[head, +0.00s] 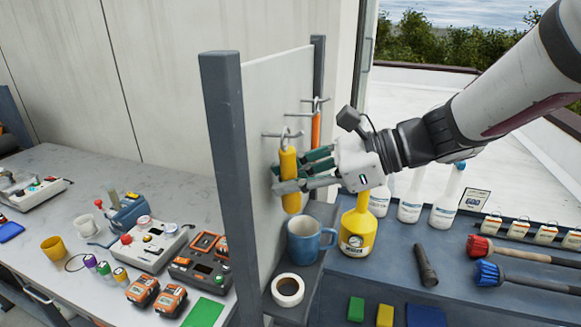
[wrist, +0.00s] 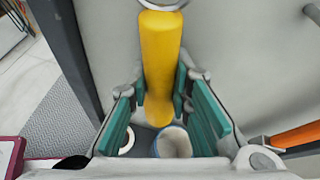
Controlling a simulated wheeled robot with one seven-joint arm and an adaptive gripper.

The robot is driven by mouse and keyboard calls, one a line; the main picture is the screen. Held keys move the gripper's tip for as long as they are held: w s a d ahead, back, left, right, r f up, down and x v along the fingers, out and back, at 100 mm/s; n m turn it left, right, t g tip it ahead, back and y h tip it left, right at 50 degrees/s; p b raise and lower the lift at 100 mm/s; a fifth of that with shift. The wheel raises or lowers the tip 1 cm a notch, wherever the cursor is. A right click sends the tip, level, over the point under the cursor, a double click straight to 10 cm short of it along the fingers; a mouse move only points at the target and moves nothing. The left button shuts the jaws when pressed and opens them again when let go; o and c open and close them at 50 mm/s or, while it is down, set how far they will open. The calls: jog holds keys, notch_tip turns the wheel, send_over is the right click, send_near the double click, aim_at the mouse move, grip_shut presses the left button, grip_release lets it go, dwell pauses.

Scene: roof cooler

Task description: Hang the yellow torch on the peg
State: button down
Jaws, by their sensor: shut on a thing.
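The yellow torch (head: 289,168) is upright in front of the pale board, with a metal ring at its top. The ring overlaps a peg (head: 272,134) in the head view; I cannot tell whether it is around the peg. My gripper (head: 290,172) is shut on the torch from the right. In the wrist view the yellow torch (wrist: 161,55) stands between the green-padded fingers (wrist: 160,105), and its ring is cut off at the top edge.
An orange torch (head: 316,128) hangs on another peg farther along the board. Below are a blue mug (head: 309,250) and a tape roll (head: 287,290) on a shelf. A yellow jug (head: 357,228) and white bottles (head: 411,205) stand to the right.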

jog(key=shift+s+a+f, duration=0.1)
jog(key=shift+a+f, duration=0.1)
jog(key=c, duration=1.5)
grip_release()
jog(key=shift+o, duration=0.5)
jog(key=shift+a, duration=0.15)
jog(key=shift+r, duration=0.1)
